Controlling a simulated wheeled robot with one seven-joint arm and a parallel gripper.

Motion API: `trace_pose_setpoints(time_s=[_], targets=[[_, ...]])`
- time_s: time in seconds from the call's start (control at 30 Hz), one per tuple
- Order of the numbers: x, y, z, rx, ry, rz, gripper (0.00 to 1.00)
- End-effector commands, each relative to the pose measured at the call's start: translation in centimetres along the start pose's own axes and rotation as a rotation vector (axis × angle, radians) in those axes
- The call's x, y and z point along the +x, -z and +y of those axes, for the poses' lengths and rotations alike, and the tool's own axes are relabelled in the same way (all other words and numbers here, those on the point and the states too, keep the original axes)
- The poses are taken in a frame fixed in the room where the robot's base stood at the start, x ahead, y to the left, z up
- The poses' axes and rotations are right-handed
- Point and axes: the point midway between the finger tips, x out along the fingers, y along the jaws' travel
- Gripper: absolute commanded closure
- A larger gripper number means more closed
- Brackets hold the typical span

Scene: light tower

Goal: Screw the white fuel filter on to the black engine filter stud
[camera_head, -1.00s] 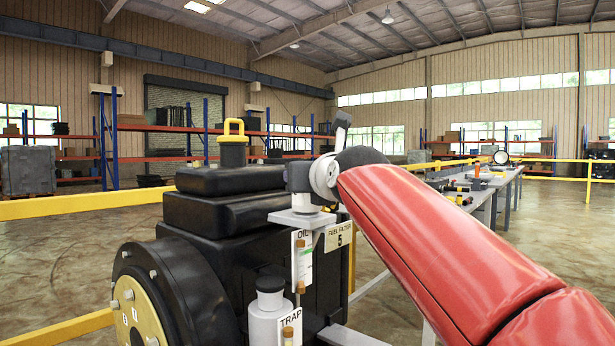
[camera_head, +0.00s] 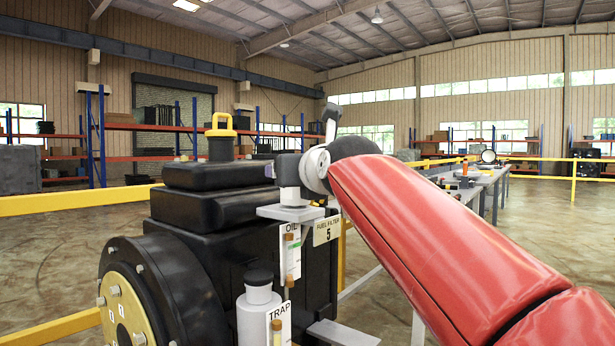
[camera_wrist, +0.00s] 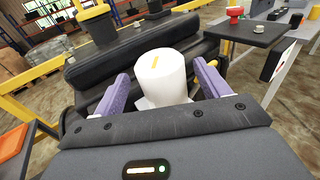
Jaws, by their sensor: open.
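The white fuel filter (camera_wrist: 160,80) shows in the wrist view as a white cylinder with a yellow mark on top. My gripper (camera_wrist: 161,88) is open, with one purple finger on each side of the filter and visible gaps between. In the head view my gripper (camera_head: 288,172) is over a grey plate (camera_head: 290,212) at the side of the black engine (camera_head: 215,195). A small part of a white body shows under it there. The engine filter stud cannot be made out, nor whether the filter is on it.
A white canister with a black cap (camera_head: 259,305) stands below the plate, near OIL and TRAP labels. A FUEL FILTER 5 sign (camera_head: 326,231) is beside it. Yellow rails (camera_head: 75,203) flank the engine. A workbench with items (camera_head: 480,180) stands behind right.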

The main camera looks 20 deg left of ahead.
Motion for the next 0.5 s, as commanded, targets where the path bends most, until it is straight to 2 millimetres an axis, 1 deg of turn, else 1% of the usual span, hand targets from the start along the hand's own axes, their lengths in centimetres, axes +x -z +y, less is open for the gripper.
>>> trace_pose_setpoints(time_s=[0.03,0.13,0.2,0.5], targets=[[-0.4,0.3,0.2,0.001,-0.005,-0.001,0.25],[-1.2,0.3,0.1,0.004,-0.005,-0.002,0.25],[-1.7,0.7,0.1,0.003,-0.005,-0.003,0.25],[-4.5,0.8,-0.1,0.003,0.000,-0.001,0.25]])
